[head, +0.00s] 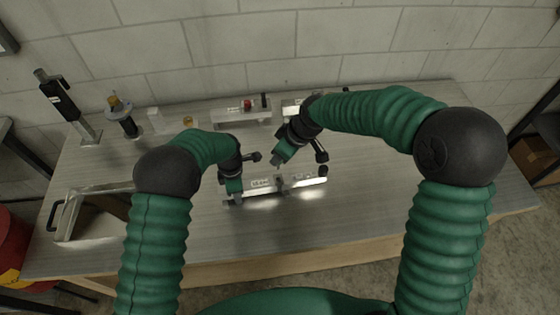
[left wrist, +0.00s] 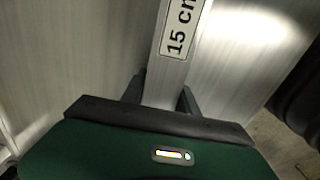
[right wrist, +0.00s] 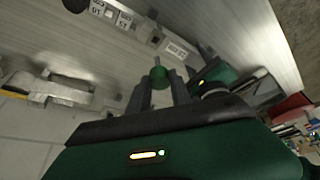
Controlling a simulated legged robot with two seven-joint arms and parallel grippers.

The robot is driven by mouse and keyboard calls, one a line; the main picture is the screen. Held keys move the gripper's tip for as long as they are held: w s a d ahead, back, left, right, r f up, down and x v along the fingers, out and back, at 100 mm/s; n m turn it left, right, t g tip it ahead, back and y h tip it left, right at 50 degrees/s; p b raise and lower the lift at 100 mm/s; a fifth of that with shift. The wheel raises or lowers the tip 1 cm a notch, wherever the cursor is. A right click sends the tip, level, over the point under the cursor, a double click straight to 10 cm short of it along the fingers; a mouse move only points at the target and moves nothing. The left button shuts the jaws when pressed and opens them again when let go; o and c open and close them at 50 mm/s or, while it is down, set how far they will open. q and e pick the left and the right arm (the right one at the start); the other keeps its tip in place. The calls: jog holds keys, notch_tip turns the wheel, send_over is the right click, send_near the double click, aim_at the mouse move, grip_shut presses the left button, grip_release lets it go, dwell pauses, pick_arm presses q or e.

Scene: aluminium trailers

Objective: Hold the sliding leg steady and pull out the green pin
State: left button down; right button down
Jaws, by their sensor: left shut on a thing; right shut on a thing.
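The sliding leg (head: 300,183) is a metal bar lying across the bench, with a "15 cm" label that also shows in the left wrist view (left wrist: 180,25). My left gripper (head: 233,192) is shut on the leg near its left end, and its fingers straddle the bar in the left wrist view. My right gripper (head: 278,161) is shut on the green pin (right wrist: 160,76), just above the leg. The pin's green head sits between the fingertips, with a short metal tip pointing toward the bar. Whether the tip is clear of the hole is hard to tell.
The metal bench (head: 400,165) has free room to the right. A bracket with a red knob (head: 247,104) and other fittings stand along the wall. A black-handled stand (head: 62,100) is at the back left.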

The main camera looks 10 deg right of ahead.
pick_arm(q)
jog(key=c, duration=0.8)
grip_release()
jog(key=shift+c, duration=0.2)
